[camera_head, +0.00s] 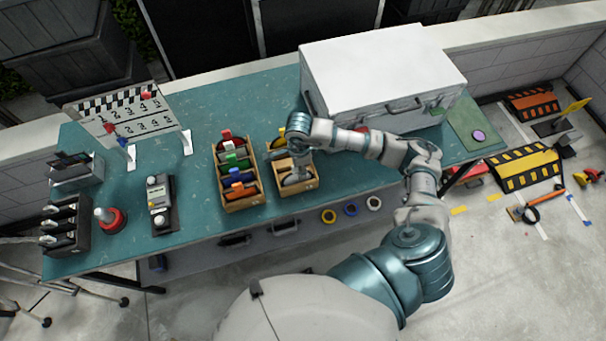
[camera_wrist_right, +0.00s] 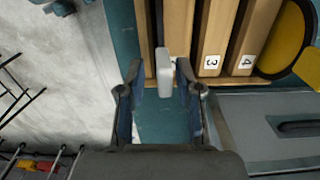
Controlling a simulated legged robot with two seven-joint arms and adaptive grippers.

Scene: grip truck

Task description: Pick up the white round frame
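The white round frame shows in the right wrist view as a pale upright tab (camera_wrist_right: 164,72) beside the wooden dividers. My right gripper (camera_wrist_right: 161,88) is open, with one finger on each side of this tab and small gaps visible. In the head view my right gripper (camera_head: 297,168) is over the smaller wooden box (camera_head: 311,183) and hides part of its contents. A grey-white rounded piece (camera_head: 294,179) shows in that box, just under the gripper. A yellow-tabbed piece stands at the back of the same box. My left gripper is not in view.
A larger wooden box (camera_head: 245,204) with red, green, blue and orange tabbed pieces stands to the left. A big white case (camera_head: 385,75) stands behind my arm on the teal table (camera_head: 200,105). Yellow, blue and white rings (camera_head: 373,203) show below the table's front edge.

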